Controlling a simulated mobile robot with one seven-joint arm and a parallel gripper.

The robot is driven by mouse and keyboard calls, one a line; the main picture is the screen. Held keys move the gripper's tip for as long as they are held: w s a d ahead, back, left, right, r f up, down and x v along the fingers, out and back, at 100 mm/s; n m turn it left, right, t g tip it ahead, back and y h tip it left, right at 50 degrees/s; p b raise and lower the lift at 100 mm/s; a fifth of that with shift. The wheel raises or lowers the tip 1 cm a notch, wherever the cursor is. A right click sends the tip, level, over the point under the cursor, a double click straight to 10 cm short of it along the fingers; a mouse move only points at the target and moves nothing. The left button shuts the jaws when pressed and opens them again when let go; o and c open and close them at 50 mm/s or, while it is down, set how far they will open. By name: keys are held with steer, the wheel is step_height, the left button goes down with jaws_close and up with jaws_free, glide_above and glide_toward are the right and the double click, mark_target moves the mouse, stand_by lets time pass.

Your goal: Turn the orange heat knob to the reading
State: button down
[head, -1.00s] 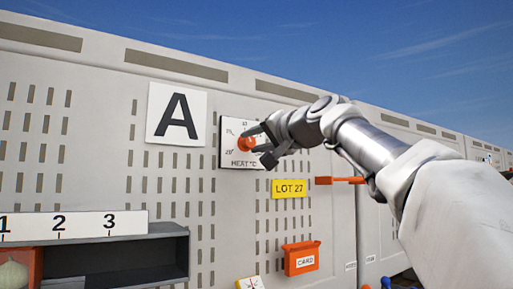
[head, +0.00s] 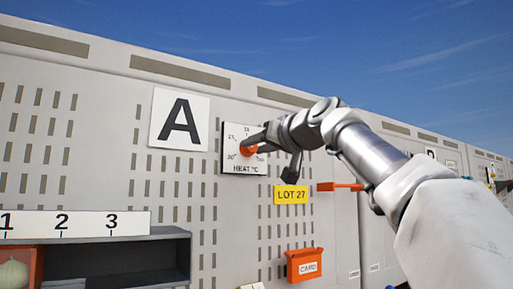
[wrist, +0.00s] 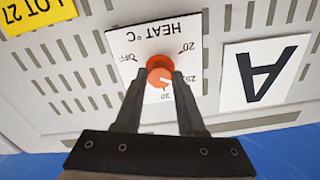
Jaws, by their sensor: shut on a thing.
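The dial plate (wrist: 116,42) shows upside down there, with OFF, 20, 25 and 30 around the knob. A short pale mark on the knob seems to point toward the 25 side; the exact reading is unclear. In the head view my gripper (head: 254,147) hides the dial's right part.
A yellow LOT 27 sign (head: 291,195) and an orange handle (head: 340,187) are below and right of the dial. An orange card box (head: 304,265) hangs lower. A dark shelf numbered 1 to 3 (head: 130,266) is at lower left. The slotted wall around the dial is flat.

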stand_by(0.3)
steer(key=c, duration=0.5)
jaws_free()
steer(key=shift+d, duration=0.1)
steer(key=b+v, duration=0.4)
steer(key=v, duration=1.3)
steer(key=shift+s+d, duration=0.1)
steer(key=shift+s, duration=0.1)
